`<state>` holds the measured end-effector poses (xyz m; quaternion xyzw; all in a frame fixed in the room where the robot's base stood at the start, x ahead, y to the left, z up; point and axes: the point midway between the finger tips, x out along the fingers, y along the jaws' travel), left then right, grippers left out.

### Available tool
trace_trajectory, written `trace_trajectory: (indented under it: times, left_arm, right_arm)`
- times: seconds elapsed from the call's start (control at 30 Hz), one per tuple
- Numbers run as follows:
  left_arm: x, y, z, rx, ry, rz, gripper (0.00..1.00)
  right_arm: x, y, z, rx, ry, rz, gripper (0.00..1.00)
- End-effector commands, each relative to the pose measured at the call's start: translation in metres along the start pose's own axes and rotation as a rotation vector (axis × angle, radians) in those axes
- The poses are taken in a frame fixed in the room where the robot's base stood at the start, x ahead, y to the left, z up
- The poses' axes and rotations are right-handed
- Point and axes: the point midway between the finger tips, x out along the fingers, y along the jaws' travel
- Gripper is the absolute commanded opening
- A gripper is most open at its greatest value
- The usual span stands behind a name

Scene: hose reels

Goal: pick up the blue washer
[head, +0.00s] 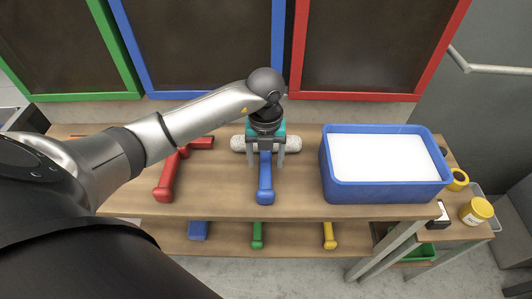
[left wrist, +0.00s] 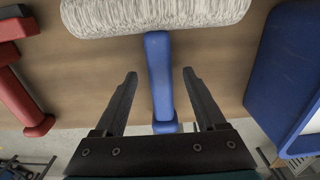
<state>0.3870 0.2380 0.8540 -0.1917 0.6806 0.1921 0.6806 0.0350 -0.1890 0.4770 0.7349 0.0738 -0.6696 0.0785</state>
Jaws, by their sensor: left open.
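The blue washer lies on the wooden table, with a blue handle (head: 265,183) pointing to the front edge and a pale fleecy roller (head: 238,144) across its far end. In the left wrist view its handle (left wrist: 159,75) runs down the middle, below the roller (left wrist: 150,14). My left gripper (head: 265,164) is above the table with its fingers pointing down, one on each side of the handle. The left wrist view shows the gripper (left wrist: 160,78) open, with gaps between both fingers and the handle. The gripper hides the middle of the roller in the head view.
A red-handled tool (head: 165,180) lies to the left, partly behind my arm. A blue tub (head: 388,191) with white contents stands to the right. Blue (head: 198,230), green (head: 257,235) and yellow (head: 329,235) handles show on the lower shelf. Framed dark panes stand behind the table.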

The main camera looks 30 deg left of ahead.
Motion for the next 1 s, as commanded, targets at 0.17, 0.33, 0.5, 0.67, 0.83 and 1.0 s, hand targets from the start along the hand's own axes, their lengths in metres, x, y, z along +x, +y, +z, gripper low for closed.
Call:
trace_trajectory:
  times: [0.17,0.33,0.5,0.67,0.83,1.0]
  left_arm:
    - [0.0195,-0.0002,0.0002,-0.001,0.0,0.0,0.72]
    - [0.0185,-0.0002,0.0005,-0.001,-0.001,0.0,0.72]
    - [0.0183,-0.0003,0.0005,0.0,0.0,0.0,0.55]
    - [0.0182,-0.0003,0.0005,0.0,0.0,0.0,0.36]
    - [0.0181,-0.0002,0.0005,0.0,0.0,0.0,0.17]
    - [0.0181,-0.0002,0.0006,0.0,-0.001,0.0,0.0]
  right_arm:
    - [0.0051,0.0001,0.0007,0.0,0.0,0.0,0.5]
    - [0.0044,0.0002,0.0007,0.001,0.0,0.0,0.5]
    - [0.0043,0.0002,0.0008,0.001,-0.001,0.0,0.5]
    - [0.0044,0.0002,0.0009,0.001,-0.001,0.0,0.5]
    - [0.0044,0.0002,0.001,0.001,-0.001,0.0,0.5]
    - [0.0044,0.0001,0.0011,0.001,-0.001,0.0,0.5]
